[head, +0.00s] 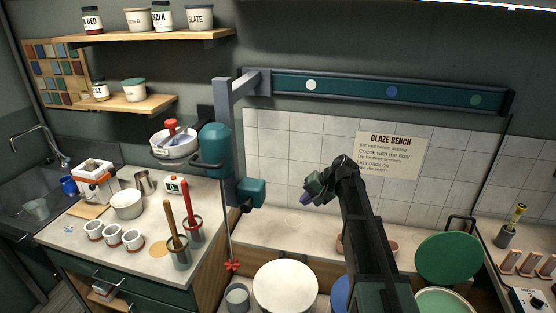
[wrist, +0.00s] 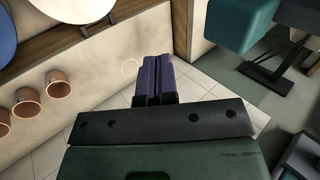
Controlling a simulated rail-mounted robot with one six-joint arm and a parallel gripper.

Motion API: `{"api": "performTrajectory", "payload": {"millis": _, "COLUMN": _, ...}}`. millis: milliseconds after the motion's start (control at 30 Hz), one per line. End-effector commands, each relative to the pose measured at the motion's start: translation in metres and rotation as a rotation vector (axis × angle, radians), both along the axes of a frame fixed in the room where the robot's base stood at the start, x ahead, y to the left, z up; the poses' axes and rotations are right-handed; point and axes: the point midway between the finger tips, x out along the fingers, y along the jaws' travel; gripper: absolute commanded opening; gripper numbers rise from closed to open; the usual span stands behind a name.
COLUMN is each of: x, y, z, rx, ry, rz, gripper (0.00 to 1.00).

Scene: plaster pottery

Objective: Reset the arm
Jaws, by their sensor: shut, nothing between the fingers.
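My gripper (head: 307,199) is in the air in front of the white tiled wall, left of the glaze bench sign (head: 390,155). My dark arm rises from the lower right and bends over at the top, with the gripper hanging to its left. In the wrist view the two purple fingers (wrist: 153,80) lie side by side, shut, with nothing between them. Nothing touches the gripper in either view.
A teal hoist unit (head: 216,150) hangs left of the gripper. Below are a white round lid (head: 285,285), a raised green lid (head: 448,257) and terracotta pots (wrist: 57,83). A counter with mugs and tools (head: 180,250) stands left. The space around the gripper is clear.

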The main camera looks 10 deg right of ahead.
Motion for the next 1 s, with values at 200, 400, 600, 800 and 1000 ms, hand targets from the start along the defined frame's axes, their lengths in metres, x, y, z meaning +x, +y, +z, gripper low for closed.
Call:
{"api": "performTrajectory", "payload": {"millis": 200, "x": -0.185, "y": 0.007, "z": -0.070, "rx": -0.440, "ry": 0.109, "rz": 0.171, "gripper": 0.00}}
{"api": "performTrajectory", "payload": {"millis": 400, "x": -0.290, "y": 0.016, "z": -0.106, "rx": -0.682, "ry": 0.149, "rz": 0.282, "gripper": 0.00}}
{"api": "performTrajectory", "payload": {"millis": 600, "x": -0.287, "y": 0.028, "z": -0.108, "rx": -0.680, "ry": 0.137, "rz": 0.307, "gripper": 0.00}}
{"api": "performTrajectory", "payload": {"millis": 800, "x": -0.286, "y": 0.028, "z": -0.107, "rx": -0.679, "ry": 0.137, "rz": 0.306, "gripper": 0.00}}
{"api": "performTrajectory", "payload": {"millis": 1000, "x": -0.286, "y": 0.028, "z": -0.107, "rx": -0.678, "ry": 0.138, "rz": 0.306, "gripper": 0.00}}
